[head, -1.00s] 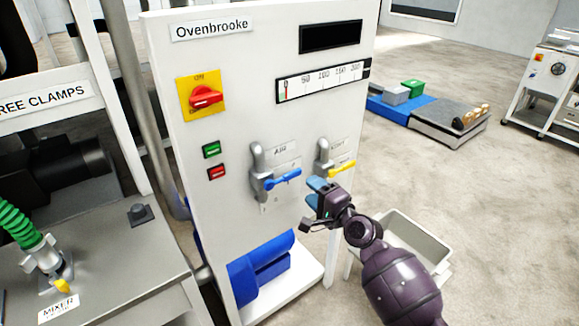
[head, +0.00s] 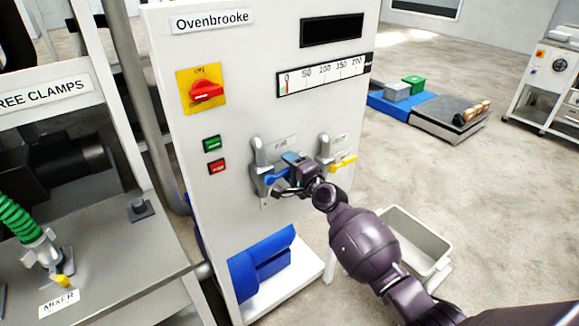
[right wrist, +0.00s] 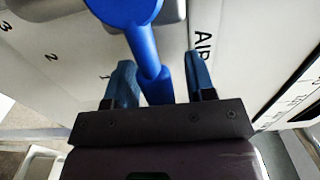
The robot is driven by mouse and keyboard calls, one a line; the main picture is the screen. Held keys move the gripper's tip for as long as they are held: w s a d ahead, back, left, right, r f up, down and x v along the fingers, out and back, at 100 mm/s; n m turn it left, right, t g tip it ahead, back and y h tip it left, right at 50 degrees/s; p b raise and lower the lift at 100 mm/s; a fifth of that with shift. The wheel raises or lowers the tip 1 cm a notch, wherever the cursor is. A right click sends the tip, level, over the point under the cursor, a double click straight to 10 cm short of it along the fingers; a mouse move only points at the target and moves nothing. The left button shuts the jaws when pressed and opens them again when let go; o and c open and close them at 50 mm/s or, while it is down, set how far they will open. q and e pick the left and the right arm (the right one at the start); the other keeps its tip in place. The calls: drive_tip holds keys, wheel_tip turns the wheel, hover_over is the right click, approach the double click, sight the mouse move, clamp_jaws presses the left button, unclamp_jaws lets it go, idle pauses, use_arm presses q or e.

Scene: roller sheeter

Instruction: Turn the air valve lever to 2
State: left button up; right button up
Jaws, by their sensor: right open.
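The air valve has a blue lever (head: 275,178) on a grey body (head: 259,155) on the white cabinet front. In the right wrist view the blue lever (right wrist: 147,50) reaches down between the two fingers of my right gripper (right wrist: 162,88). The gripper is open, with a finger on each side of the lever and a gap beside it. Its end points near the 1 on the dial; 2 and 3 are further left, and AIR is printed at right. In the head view my right gripper (head: 292,170) covers part of the lever. My left gripper is not in view.
A second valve with a yellow lever (head: 343,161) sits just right of the air valve. A red switch (head: 206,90), a green button (head: 212,143) and a red button (head: 217,167) are on the cabinet's left. A pale bin (head: 415,242) stands at the lower right.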

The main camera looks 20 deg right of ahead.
clamp_jaws()
drive_tip(key=shift+f, duration=0.1)
idle(0.4)
drive_tip(key=f+m+b, duration=0.1)
drive_tip(key=m, duration=0.1)
drive_tip(key=shift+f+m, duration=0.3)
drive_tip(key=f+m, duration=0.1)
drive_tip(key=a+f+m+b, duration=0.1)
drive_tip(key=m, duration=0.1)
drive_tip(key=shift+s+m, duration=0.15)
drive_tip(key=shift+m, duration=0.15)
drive_tip(key=shift+s+a+f+m, duration=0.15)
drive_tip(key=shift+a+f+m, duration=0.3)
drive_tip(key=shift+m, duration=0.5)
drive_tip(key=shift+s+a+f+m, duration=0.15)
drive_tip(key=shift+a+f+m, duration=0.25)
drive_tip(key=shift+m, duration=0.5)
drive_tip(key=shift+s+a+f+m, duration=0.15)
drive_tip(key=shift+a+f+m, duration=0.25)
drive_tip(key=shift+m, duration=0.55)
drive_tip(key=shift+f, duration=0.1)
